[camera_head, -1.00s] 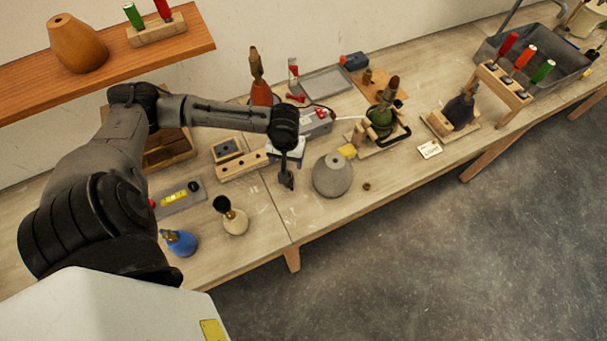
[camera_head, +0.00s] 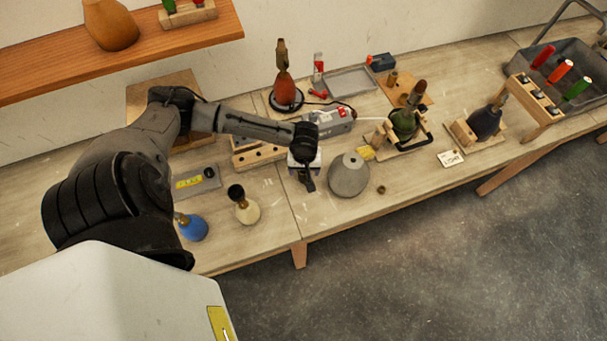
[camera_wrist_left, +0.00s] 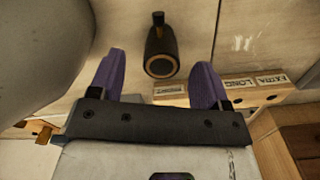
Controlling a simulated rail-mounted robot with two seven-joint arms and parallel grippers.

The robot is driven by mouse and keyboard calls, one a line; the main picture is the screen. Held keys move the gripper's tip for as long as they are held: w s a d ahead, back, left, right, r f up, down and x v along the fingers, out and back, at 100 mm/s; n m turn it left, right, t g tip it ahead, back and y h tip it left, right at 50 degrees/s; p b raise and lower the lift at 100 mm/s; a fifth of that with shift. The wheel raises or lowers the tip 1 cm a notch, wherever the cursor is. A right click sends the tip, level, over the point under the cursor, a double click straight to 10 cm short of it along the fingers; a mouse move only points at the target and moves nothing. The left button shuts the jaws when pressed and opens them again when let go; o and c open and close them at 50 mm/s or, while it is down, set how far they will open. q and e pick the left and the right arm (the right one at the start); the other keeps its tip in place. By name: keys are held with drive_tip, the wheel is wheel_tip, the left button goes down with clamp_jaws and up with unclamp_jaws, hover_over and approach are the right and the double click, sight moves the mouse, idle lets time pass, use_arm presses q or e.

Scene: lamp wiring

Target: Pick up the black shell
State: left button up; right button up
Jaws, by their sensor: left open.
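The black shell (camera_wrist_left: 161,45) shows in the left wrist view as a dark tapered piece with a pale ring around its open end. It stands out against the pale tabletop, between and ahead of the fingertips. My left gripper (camera_wrist_left: 160,62) is open, with its two purple fingers apart on either side of the shell in the picture. I cannot tell how far above the table they are. In the head view my left gripper (camera_head: 306,172) hangs over the table just left of the grey cone. The shell cannot be told apart from the dark gripper there. My right gripper is out of view.
The grey cone-shaped body (camera_head: 349,176) stands close to the gripper and fills the upper left of the wrist view (camera_wrist_left: 42,45). A cream lamp (camera_head: 246,209) and a blue one (camera_head: 193,228) stand to the left. A labelled wooden rack (camera_wrist_left: 235,95) lies near the fingers.

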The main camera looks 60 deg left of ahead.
sight(303, 176)
use_arm(q)
drive_tip(key=shift+a+f, duration=0.15)
drive_tip(key=shift+f, duration=2.5)
drive_tip(key=shift+c, duration=0.2)
drive_tip(key=c, duration=1)
drive_tip(key=shift+r, duration=0.15)
